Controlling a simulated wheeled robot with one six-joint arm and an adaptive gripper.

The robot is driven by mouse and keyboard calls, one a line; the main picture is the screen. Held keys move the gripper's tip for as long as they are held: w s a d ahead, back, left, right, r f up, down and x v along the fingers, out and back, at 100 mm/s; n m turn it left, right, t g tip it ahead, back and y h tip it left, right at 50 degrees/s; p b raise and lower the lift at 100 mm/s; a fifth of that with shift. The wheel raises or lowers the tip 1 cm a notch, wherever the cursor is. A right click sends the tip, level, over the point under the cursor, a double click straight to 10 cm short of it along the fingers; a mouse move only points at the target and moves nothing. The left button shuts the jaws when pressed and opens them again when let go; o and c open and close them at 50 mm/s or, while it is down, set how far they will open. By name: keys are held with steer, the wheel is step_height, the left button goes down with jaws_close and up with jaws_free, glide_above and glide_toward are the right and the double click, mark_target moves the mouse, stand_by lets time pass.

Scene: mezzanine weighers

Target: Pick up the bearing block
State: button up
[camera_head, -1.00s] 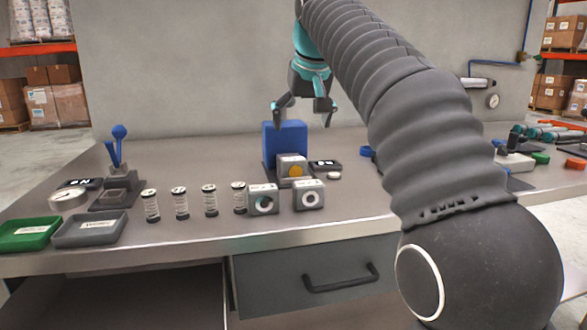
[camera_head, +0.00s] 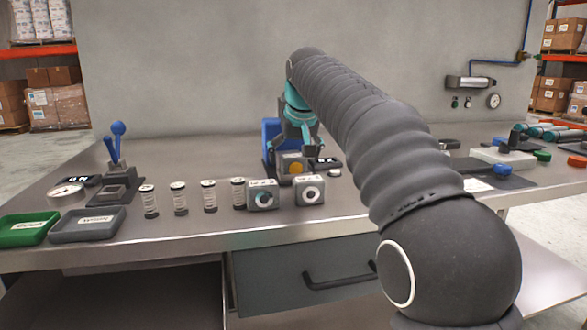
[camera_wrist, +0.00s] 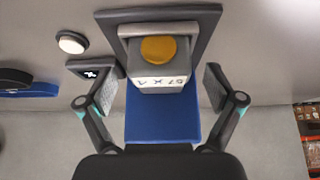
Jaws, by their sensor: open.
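A grey bearing block (camera_head: 293,166) with a round yellow face and a light label sits on the plate of a blue-backed stand (camera_head: 268,135). In the wrist view the same block (camera_wrist: 160,62) shows between the finger pads, with clear gaps on both sides, and the blue panel (camera_wrist: 158,118) lies below it in the picture. My gripper (camera_wrist: 160,88) is open, its fingers to either side of the block, holding nothing. In the head view my gripper (camera_head: 294,148) is at the block and hides part of the stand. Two similar blocks (camera_head: 262,195) (camera_head: 310,191) with round bores stand nearer the front edge.
Several small labelled cylinders (camera_head: 180,198) stand left of the front blocks. A dark display (camera_head: 326,163) and a white disc (camera_head: 334,173) are right of the stand. Green (camera_head: 28,229) and grey (camera_head: 88,225) trays are at the left edge. The bench front centre is bare.

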mark_target(298, 155)
steer(key=shift+w+f, duration=0.25)
steer(key=shift+f, duration=0.25)
steer(key=c, duration=1.5)
steer(key=shift+r, duration=0.1)
steer(key=shift+r, duration=0.55)
steer(key=r+p, duration=0.1)
steer(key=r, duration=0.1)
steer(key=d+r, duration=0.1)
steer(key=shift+w+r+p, duration=0.15)
steer(key=shift+r+p, duration=0.25)
steer(key=d+r, duration=0.2)
steer(key=d, duration=0.1)
steer(key=w+d+r, duration=0.1)
steer(key=d+r, duration=0.1)
steer(key=d, duration=0.2)
steer(key=d+r, duration=0.2)
steer(key=d, duration=0.1)
steer(key=shift+w+d, duration=0.2)
steer(key=shift+w, duration=0.05)
